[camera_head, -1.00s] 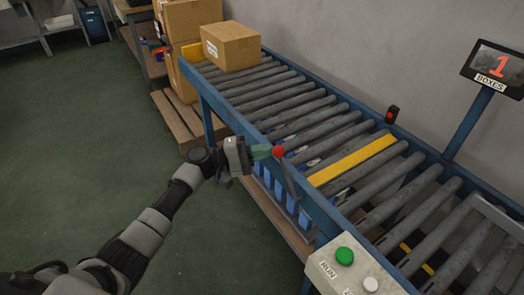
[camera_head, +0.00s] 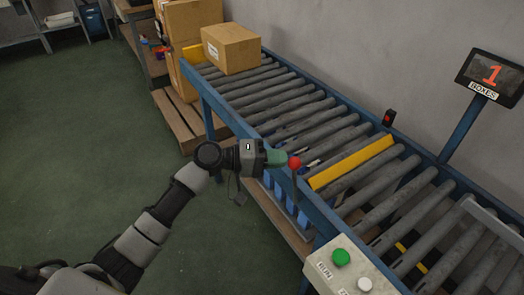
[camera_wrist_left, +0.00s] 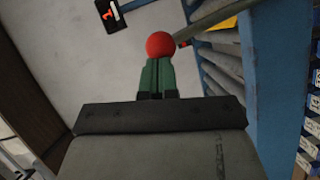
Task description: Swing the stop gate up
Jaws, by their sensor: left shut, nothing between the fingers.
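The stop gate (camera_head: 350,164) is a yellow bar lying across the conveyor rollers; its face looks steeply tilted up, though the exact angle is hard to tell. A lever with a red knob (camera_head: 294,162) stands nearly upright at the near blue rail. My left gripper (camera_head: 277,158) has green fingers, shut with nothing between them. Its fingertips are against or just beside the left side of the red knob. In the left wrist view, the red knob (camera_wrist_left: 160,45) sits right at the finger ends. My right gripper is not in view.
A cardboard box (camera_head: 231,49) rests on the far rollers. A control box with a green button (camera_head: 341,257) is at the near right. A display reading 1 (camera_head: 492,72) stands behind the conveyor. The green floor at left is clear.

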